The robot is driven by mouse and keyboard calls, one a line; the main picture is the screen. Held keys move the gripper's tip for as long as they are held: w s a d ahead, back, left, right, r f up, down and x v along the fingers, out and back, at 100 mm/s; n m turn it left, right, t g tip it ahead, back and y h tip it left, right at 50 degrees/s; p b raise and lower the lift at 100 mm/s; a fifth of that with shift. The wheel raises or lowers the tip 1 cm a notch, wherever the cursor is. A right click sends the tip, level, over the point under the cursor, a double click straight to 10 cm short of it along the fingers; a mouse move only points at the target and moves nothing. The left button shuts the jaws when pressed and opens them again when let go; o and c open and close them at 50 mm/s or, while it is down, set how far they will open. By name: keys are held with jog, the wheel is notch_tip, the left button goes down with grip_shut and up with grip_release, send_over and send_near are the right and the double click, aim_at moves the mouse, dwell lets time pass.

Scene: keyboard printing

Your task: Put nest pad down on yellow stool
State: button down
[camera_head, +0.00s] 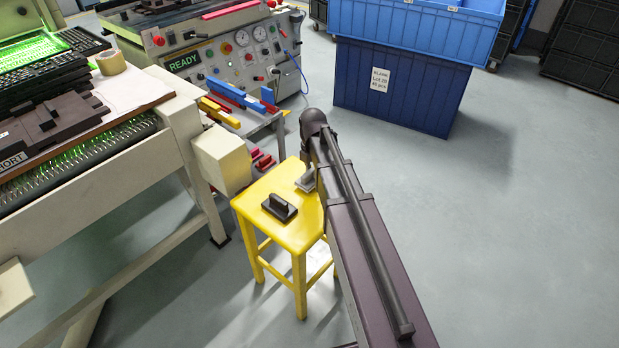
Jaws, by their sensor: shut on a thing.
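The yellow stool (278,231) stands in the middle of the view, its square seat partly covered by my arm. A dark block with a raised grip (280,207) rests on the front left of the seat, with nothing holding it. A small grey piece (305,182) shows over the far right of the seat, right at the edge of my arm. I cannot tell whether this piece is the nest pad, another object or part of my gripper. My arm reaches from the lower right to beside the stool, and my gripper is hidden behind it.
The cream printing machine (158,119) stands left of the stool. Behind it are a control unit marked READY (230,55) and a small rack of coloured blocks (228,112). Blue crates (400,85) stand at the back. Grey floor is clear on the right.

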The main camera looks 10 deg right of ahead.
aim_at(312, 170)
jog(key=shift+f+b, duration=0.35)
jog(key=shift+f, duration=0.35)
jog(key=shift+f, duration=0.1)
jog(key=c, duration=0.5)
grip_release()
jog(key=shift+c, duration=0.2)
jog(key=shift+r, duration=0.2)
notch_tip(312, 170, up, 12)
jog(key=p, duration=1.2)
jog(key=shift+s, duration=0.1)
